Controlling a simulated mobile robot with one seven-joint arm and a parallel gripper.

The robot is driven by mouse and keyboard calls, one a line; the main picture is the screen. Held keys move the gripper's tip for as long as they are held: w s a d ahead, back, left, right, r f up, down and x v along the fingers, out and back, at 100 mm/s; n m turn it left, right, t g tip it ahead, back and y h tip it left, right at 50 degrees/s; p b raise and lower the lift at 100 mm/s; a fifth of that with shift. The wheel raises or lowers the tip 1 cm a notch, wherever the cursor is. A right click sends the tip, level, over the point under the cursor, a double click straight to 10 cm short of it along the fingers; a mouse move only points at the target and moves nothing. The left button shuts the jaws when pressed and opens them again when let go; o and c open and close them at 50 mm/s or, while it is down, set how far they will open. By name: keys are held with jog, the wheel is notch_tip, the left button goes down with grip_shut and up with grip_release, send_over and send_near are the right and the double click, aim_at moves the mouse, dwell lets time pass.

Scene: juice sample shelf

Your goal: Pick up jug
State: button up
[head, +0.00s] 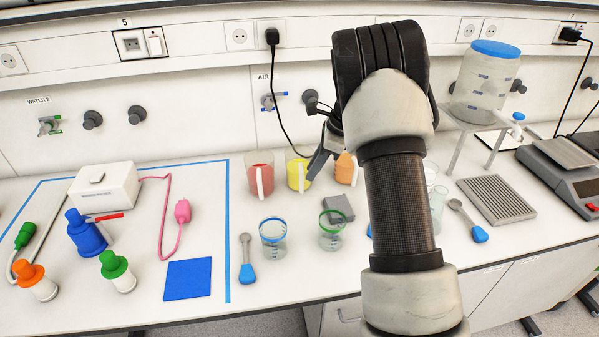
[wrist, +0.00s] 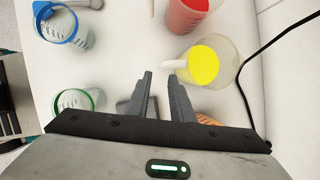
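Three jugs stand in a row at the back of the bench in the head view: a red one (head: 258,172), a yellow one (head: 295,170) and an orange one (head: 345,166). The wrist view shows the yellow jug (wrist: 205,66) from above, with its pale handle (wrist: 178,67) pointing toward my fingertips. The red jug (wrist: 188,14) is at the top there, and the orange one is mostly hidden behind my gripper. My gripper (wrist: 160,74) is open and empty. Its right fingertip is close to the yellow jug's handle; contact cannot be told. My gripper (head: 313,174) also shows beside the yellow jug.
A blue-rimmed beaker (head: 272,237), a green-rimmed beaker (head: 331,238) and a blue-handled spoon (head: 246,265) stand or lie in front of the jugs. A grey block (head: 338,207) lies near the orange jug. A black cable (head: 279,105) hangs down the wall behind.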

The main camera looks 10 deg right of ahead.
aim_at(301, 186)
jog(key=x, duration=0.8)
jog(key=shift+w+a+f, duration=0.15)
jog(key=shift+w+f, duration=0.15)
jog(key=shift+c, duration=0.5)
grip_shut()
jog(key=shift+r, duration=0.1)
dwell(0.6)
